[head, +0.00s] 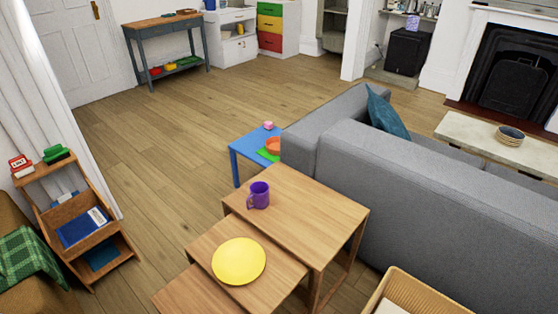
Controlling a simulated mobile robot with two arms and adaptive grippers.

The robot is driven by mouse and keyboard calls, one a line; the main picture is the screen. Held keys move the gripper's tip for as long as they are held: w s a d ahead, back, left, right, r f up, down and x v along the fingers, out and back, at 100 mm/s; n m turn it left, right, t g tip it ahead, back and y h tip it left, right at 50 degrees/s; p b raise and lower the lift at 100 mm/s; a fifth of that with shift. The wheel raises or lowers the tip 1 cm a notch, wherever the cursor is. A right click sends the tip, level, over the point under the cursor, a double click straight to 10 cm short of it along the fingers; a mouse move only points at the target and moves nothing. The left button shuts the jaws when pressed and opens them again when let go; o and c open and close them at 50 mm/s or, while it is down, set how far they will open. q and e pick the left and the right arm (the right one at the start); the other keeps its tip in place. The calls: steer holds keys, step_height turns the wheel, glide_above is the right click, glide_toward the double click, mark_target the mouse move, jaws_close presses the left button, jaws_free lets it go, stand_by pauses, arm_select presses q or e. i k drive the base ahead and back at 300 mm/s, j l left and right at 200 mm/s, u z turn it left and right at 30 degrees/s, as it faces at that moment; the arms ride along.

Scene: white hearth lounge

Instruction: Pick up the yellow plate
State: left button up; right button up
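The yellow plate (238,261) lies flat on the middle tier of a set of wooden nesting tables (279,285). It sits near the front of the head view, a little left of centre, with nothing on it. A purple mug (259,195) stands on the higher table (310,215) just behind the plate. Neither of my grippers shows in the head view.
A grey sofa (430,200) borders the tables on the right. A wicker basket (425,290) is at the front right. A small blue table (247,145) stands behind. A wooden shelf (60,190) is at the left. Open wooden floor (150,150) lies between.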

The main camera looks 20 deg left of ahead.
mark_target(237, 260)
steer(key=u, duration=1)
steer(key=j, duration=0.15)
